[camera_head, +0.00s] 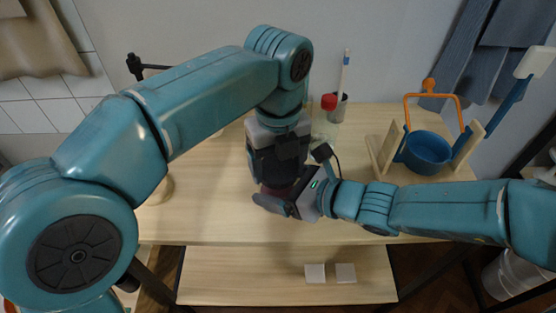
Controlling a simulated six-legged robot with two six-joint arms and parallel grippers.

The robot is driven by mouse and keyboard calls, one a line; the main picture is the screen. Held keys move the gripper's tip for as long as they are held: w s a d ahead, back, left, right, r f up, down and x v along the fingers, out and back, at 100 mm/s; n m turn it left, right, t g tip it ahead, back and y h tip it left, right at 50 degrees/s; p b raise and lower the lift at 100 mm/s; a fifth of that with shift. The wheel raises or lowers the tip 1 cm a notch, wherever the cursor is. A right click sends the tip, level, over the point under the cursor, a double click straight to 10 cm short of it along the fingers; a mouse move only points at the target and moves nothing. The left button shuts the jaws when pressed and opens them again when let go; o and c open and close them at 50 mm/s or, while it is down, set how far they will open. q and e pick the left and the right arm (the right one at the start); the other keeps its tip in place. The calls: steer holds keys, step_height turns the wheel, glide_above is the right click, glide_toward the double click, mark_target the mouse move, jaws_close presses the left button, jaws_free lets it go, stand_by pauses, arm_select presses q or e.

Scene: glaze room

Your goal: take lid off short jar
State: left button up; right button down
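A dark red thing (277,190), which may be the short jar, shows as a small strip on the wooden table, between my two grippers. Most of it is hidden, and I cannot make out its lid. My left gripper (276,176) points down from above, right over the strip. Its dark body covers the fingertips, so I cannot tell if it is open or shut. My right gripper (270,203) reaches in from the right, low at the strip. One dark finger shows in front of it; the other is hidden.
Behind the grippers stand a clear jar with a red cap (328,102) and a white stick in a dark cup (340,107). A blue pot with an orange handle (427,150) sits in a wooden stand at right. Two pale tiles (315,273) lie on the lower shelf.

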arm_select(q)
steer(key=c, duration=0.5)
steer(key=shift+o, duration=0.2)
steer(key=n, duration=0.5)
steer(key=shift+n, duration=0.4)
steer(key=n, duration=0.4)
steer(key=shift+n, duration=0.3)
steer(key=n, duration=0.3)
steer(key=o, duration=1.1)
steer(key=shift+o, duration=0.2)
steer(key=shift+r, duration=0.15)
